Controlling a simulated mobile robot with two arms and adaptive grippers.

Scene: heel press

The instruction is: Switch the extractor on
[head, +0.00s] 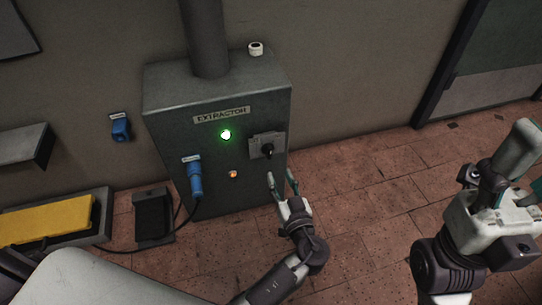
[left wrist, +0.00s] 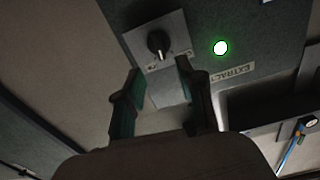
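The extractor (head: 215,105) is a grey box on the wall with an EXTRACTOR label and a pipe rising from its top. A green lamp (head: 226,134) glows on its front, and also shows in the left wrist view (left wrist: 221,48).
A blue plug (head: 194,178) sits on the box's lower left, with a cable running to a black pedal-like unit (head: 153,215) on the floor. A small orange light (head: 233,174) is below the green lamp. A yellow block (head: 45,220) lies at left. The tiled floor right of the box is clear.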

